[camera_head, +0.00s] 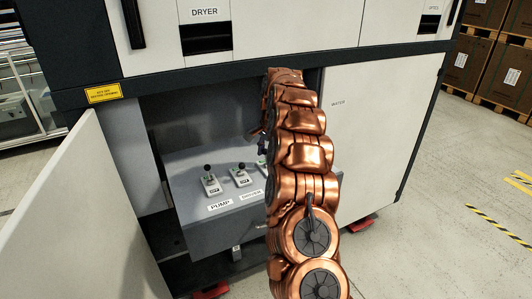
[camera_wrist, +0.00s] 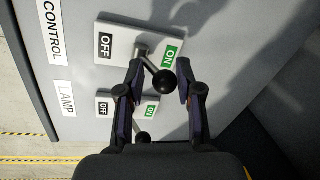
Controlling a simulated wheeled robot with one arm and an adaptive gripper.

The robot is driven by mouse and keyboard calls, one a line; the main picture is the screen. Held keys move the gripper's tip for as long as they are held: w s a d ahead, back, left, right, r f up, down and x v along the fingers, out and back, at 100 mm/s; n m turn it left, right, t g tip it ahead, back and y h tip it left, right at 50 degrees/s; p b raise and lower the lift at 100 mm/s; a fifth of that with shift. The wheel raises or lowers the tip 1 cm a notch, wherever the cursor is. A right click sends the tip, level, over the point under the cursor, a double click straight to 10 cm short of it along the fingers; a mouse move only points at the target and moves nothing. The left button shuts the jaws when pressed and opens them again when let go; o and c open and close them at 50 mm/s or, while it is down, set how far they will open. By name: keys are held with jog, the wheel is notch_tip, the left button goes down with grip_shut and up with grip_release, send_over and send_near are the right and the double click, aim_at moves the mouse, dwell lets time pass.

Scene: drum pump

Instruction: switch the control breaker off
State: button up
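The control breaker (camera_wrist: 125,42) is a white plate on a grey panel beside a CONTROL label, with OFF at its left and green ON at its right. Its lever ends in a black ball knob (camera_wrist: 163,82), which lies towards the ON side. My gripper (camera_wrist: 160,76) is open, with one finger on each side of the knob in this view. Whether a finger touches it is unclear. In the head view my arm reaches into the open cabinet, hiding the control breaker and my gripper.
The lamp breaker (camera_wrist: 105,105) is just below the control breaker in the wrist view, partly behind my left finger. The pump breaker (camera_head: 210,184) and another breaker (camera_head: 241,177) stand to the left on the grey box. An open cabinet door (camera_head: 75,220) is at the left.

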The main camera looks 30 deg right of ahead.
jog(key=shift+a, duration=0.1)
grip_shut()
jog(key=shift+f+b, duration=0.15)
jog(key=shift+b, duration=0.3)
jog(key=shift+s+f+t+b, duration=0.1)
jog(key=shift+s+t+b, duration=0.05)
jog(key=shift+t+b, duration=0.15)
jog(key=s+t+b, duration=0.1)
jog(key=b, duration=0.3)
jog(key=shift+a+t, duration=0.15)
jog(key=shift+t, duration=0.25)
jog(key=t+b, duration=0.2)
jog(key=b, duration=0.1)
jog(key=s+t+b, duration=0.1)
jog(key=b, duration=0.2)
jog(key=shift+s+t+h, duration=0.1)
jog(key=shift+t+h, duration=0.2)
jog(key=shift+t, duration=0.1)
jog(key=s+t+b, duration=0.1)
jog(key=t+b, duration=0.2)
jog(key=b, duration=0.2)
jog(key=shift+s+b, duration=0.2)
jog(key=shift+b, duration=0.2)
jog(key=shift+t, duration=0.3)
jog(key=shift+s+b, duration=0.15)
jog(key=shift+b, duration=0.2)
